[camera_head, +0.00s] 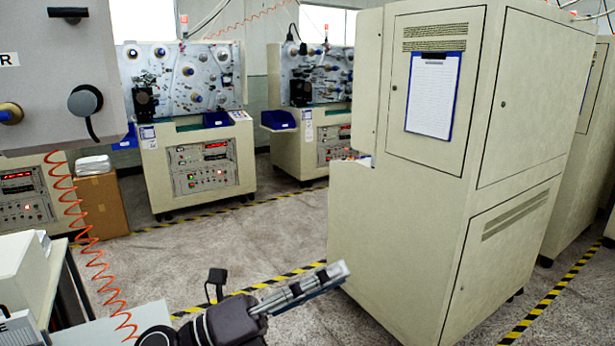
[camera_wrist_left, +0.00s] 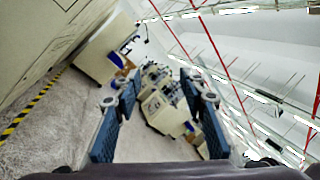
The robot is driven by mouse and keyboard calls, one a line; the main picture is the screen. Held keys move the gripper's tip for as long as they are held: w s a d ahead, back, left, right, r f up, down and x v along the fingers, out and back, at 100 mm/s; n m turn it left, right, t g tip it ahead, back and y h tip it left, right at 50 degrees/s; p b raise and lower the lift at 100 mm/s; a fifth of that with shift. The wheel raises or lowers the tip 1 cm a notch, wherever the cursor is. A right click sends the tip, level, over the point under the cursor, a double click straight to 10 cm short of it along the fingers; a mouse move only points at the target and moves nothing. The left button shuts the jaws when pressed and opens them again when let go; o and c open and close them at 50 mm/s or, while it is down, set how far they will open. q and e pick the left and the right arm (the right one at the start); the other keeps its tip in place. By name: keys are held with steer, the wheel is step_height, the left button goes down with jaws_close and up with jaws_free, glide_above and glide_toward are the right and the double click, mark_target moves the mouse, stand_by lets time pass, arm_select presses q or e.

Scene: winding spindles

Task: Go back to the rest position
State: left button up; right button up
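My left gripper (camera_head: 332,274) reaches in from the bottom of the head view, its fingers pointing right and slightly up over the grey floor. In the left wrist view its two blue-padded fingers (camera_wrist_left: 160,88) stand apart with nothing between them. The gripper appears tilted, as the room is slanted in the wrist view. My right gripper is in neither view.
A large cream cabinet (camera_head: 528,130) with a clipboard (camera_head: 433,95) stands at right. Winding machines (camera_head: 190,165) stand at the back. A cardboard box (camera_head: 102,205) and orange coiled hose (camera_head: 85,238) are at left. Floor is open between the yellow-black stripes.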

arm_select(q)
steer(key=w+a+f+n+t+y, duration=0.1)
steer(key=w+a+n+t+y, duration=0.2)
steer(key=a+n+t+y, duration=0.5)
steer(key=w+a+f+n+t+y, duration=0.25)
steer(key=a+n+t, duration=0.2)
steer(key=n, duration=0.75)
steer(key=s+a+f+n+g+y, duration=0.2)
steer(key=a+f+n+y, duration=0.35)
steer(key=f, duration=0.35)
steer(key=s+a+f+n+g+y, duration=0.1)
steer(key=a+f+n+g+y, duration=0.3)
steer(key=f+n, duration=0.4)
steer(key=s+a+f+n+g, duration=0.15)
steer(key=s+f+g, duration=0.35)
steer(key=s+f, duration=0.65)
steer(key=s+f+n+g, duration=0.3)
steer(key=s+f+g, duration=0.35)
steer(key=s, duration=0.85)
step_height(320, 180, down, 28)
steer(key=s+f, duration=0.1)
steer(key=s, duration=0.1)
steer(key=s+a+f+g, duration=0.1)
steer(key=s+a+f, duration=0.2)
steer(key=s+f, duration=1.1)
steer(key=shift+s+f+m, duration=0.3)
steer(key=shift+s+f, duration=0.1)
steer(key=shift+s, duration=0.7)
